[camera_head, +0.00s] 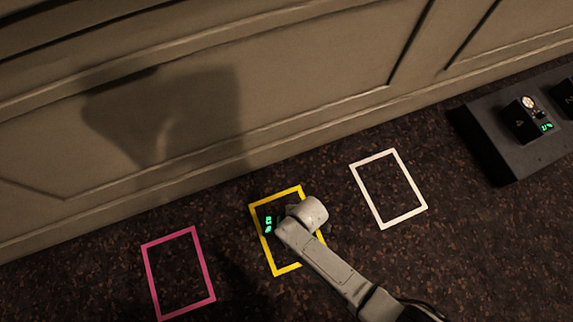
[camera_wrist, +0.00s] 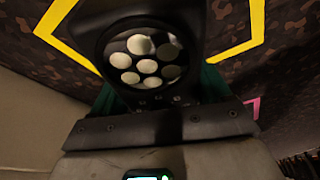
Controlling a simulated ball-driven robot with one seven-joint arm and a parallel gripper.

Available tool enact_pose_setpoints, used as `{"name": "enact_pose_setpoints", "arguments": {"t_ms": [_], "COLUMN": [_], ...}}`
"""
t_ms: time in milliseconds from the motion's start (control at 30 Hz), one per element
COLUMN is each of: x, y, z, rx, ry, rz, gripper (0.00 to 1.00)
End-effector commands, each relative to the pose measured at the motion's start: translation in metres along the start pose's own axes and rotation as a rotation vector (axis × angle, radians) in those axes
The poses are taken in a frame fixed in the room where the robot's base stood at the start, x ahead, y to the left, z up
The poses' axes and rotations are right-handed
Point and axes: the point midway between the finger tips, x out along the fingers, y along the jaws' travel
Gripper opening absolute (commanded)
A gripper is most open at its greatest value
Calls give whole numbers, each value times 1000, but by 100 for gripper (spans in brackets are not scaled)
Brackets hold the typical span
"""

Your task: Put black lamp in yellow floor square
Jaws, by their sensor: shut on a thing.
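The black lamp (camera_wrist: 145,62) fills the middle of the wrist view, showing a round face with several pale discs. My gripper (camera_wrist: 155,128) is shut on it. In the head view my gripper (camera_head: 290,215) is over the yellow floor square (camera_head: 262,242), and the lamp (camera_head: 268,226) shows there only as a dark patch with green lights. My wrist hides most of it. The lamp is within the square's outline in that view. I cannot tell whether it touches the floor. Yellow edges also show beyond the lamp in the wrist view.
A pink floor square (camera_head: 150,270) lies to the left and a white one (camera_head: 362,190) to the right. A panelled wall (camera_head: 300,75) runs behind. A dark platform (camera_head: 485,145) with black devices (camera_head: 520,122) stands at the right. The floor between the squares is clear.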

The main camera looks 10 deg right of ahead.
Motion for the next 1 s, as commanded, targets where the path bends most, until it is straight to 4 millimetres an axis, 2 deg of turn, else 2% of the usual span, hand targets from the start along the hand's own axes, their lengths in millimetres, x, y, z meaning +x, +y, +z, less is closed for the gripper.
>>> {"name": "enact_pose_setpoints", "arguments": {"t_ms": [300, 333, 400, 567, 833, 1000], "x": [5, 4, 4, 4, 3, -16], "y": [1, 1, 1, 0, 0, 0], "z": [0, 0, 0, 0, 2, 2], "rx": [-1, -1, -1, 0, 1, 2], "ry": [3, 3, 3, 1, -2, -1], "rz": [2, 2, 2, 1, -1, 1], "gripper": [0, 78, 84, 100, 100, 100]}}
